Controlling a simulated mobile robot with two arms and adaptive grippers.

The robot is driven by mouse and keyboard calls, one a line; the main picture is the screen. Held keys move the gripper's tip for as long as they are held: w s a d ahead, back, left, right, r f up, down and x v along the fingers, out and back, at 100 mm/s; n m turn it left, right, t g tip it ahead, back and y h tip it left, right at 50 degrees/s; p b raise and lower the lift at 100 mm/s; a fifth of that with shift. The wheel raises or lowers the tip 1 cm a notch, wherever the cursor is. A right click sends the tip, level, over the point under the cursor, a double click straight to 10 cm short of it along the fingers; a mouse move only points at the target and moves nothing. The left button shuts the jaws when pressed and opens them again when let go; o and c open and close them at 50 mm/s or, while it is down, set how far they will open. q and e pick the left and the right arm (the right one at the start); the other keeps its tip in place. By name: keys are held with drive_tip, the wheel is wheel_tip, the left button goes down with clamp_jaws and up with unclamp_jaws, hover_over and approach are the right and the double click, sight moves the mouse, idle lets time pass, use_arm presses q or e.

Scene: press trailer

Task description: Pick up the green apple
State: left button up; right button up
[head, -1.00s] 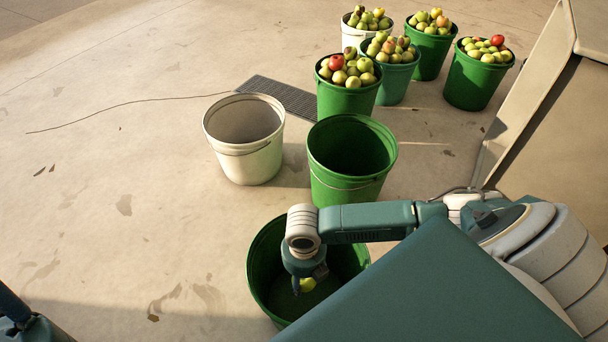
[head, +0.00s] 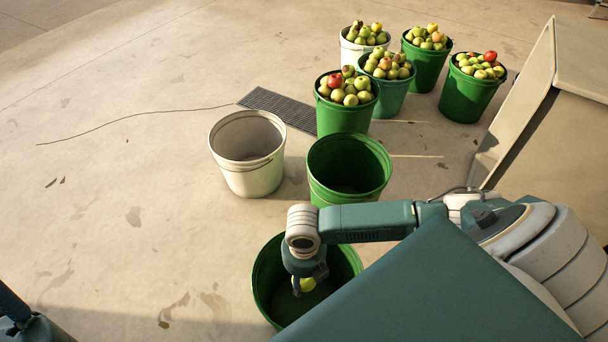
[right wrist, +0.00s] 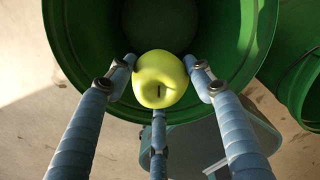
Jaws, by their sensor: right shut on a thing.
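The green apple (right wrist: 160,79) is yellow-green and shows between the fingers of my right gripper (right wrist: 160,88) in the right wrist view. The gripper is shut on it, with fingers at both sides and one below. In the head view the same apple (head: 307,285) shows under my right gripper (head: 306,279), over the mouth of the nearest green bucket (head: 262,290). The bucket's inside (right wrist: 65,55) looks empty around the apple. How high the apple is over the bucket floor, I cannot tell. My left gripper does not show; only part of the left arm is at the lower left.
An empty white bucket (head: 247,170) and an empty green bucket (head: 330,190) stand beyond. Several buckets heaped with apples (head: 345,115) stand farther back. A beige trailer-like body (head: 560,130) is at the right. Open concrete floor (head: 100,200) lies to the left.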

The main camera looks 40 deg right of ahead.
drive_tip(key=shift+r+p, duration=1.55)
drive_tip(key=shift+r, duration=0.4)
